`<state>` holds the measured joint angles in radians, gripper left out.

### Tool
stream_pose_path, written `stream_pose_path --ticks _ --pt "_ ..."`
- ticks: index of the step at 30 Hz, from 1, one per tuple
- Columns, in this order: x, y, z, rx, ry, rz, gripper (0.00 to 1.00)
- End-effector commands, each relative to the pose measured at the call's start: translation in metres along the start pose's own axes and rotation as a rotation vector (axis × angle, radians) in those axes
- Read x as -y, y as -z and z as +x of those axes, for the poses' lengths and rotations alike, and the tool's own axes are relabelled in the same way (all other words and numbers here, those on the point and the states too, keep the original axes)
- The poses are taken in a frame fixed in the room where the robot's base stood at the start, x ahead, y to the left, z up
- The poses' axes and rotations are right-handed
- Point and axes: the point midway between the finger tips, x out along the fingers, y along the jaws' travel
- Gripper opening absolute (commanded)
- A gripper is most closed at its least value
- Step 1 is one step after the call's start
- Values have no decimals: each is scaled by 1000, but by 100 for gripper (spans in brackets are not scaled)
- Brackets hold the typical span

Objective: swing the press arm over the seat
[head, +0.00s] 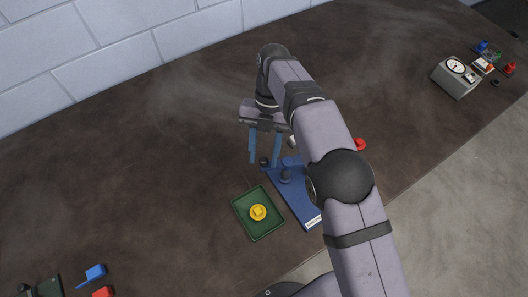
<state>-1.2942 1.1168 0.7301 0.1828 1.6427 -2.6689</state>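A blue press fixture (300,207) lies on the dark bench, partly hidden behind my arm. A dark post (286,175) stands on it, with a blue part (292,160) beside the post that may be the press arm. A small black knob (264,161) shows at the fixture's upper left. My gripper (264,162) points down with its two blue fingers apart. The knob appears between the fingertips in the picture; I cannot tell whether they touch it. The seat cannot be made out.
A green tray (240,209) holding a yellow part (258,212) lies left of the fixture. A red object (360,144) shows right of my arm. A gauge box (457,77) stands at the far right. Blue (95,273) and red (103,292) pieces lie at lower left.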

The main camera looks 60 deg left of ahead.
Motion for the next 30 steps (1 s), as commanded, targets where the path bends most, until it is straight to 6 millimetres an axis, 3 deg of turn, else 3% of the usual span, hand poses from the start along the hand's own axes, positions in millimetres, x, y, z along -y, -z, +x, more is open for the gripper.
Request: stream_pose_path --ticks 11,21,30 --pt "0 3 -9 2 -1 1 36" --pt "0 23 -58 3 -2 1 36" --pt "0 36 -88 1 -1 0 36"
